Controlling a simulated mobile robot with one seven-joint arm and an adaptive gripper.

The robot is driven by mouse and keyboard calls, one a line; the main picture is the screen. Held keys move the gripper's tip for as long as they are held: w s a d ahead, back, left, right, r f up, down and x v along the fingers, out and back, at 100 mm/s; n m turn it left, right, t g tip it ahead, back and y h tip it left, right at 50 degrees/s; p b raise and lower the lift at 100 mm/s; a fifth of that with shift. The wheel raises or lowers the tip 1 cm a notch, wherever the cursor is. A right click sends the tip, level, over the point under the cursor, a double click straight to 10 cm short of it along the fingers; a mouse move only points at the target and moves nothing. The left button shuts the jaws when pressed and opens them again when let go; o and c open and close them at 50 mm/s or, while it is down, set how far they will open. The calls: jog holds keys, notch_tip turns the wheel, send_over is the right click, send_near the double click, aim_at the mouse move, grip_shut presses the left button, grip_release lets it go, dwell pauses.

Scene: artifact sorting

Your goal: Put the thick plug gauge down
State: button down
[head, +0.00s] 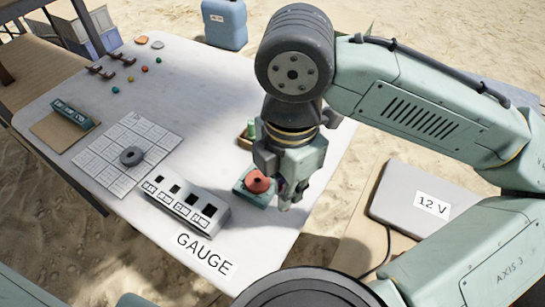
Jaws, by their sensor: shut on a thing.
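My gripper (281,187) points down over the right front part of the white table. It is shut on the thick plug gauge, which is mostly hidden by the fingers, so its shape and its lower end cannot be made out. A red-orange rounded piece (258,181) with a dark hole in its top sits on a teal block (246,196) just left of the fingers. I cannot tell whether the fingers touch it. The grey gauge block (187,204) with several square dark openings and small labels lies left of the gripper, behind the printed word GAUGE.
A white grid sheet (105,164) with a dark ring (131,156) on it lies to the left. A teal rack (75,113) stands on a brown board. Small coloured beads (130,79) lie farther back. A grey 12 V case (408,196) is at the right. The table's middle is clear.

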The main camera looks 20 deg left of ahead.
jog(key=shift+s+d+f, duration=0.15)
jog(key=shift+s+f, duration=0.05)
jog(key=w+a, duration=0.1)
jog(key=w, duration=0.4)
jog(key=w+a+f+p, duration=0.1)
jog(key=w+a, duration=0.1)
jog(key=w, duration=0.3)
jog(key=w+a+p, duration=0.1)
jog(key=w, duration=0.4)
jog(key=shift+a+f, duration=0.2)
jog(key=shift+f, duration=1.8)
jog(key=shift+f, duration=0.15)
jog(key=c, duration=1.6)
grip_release()
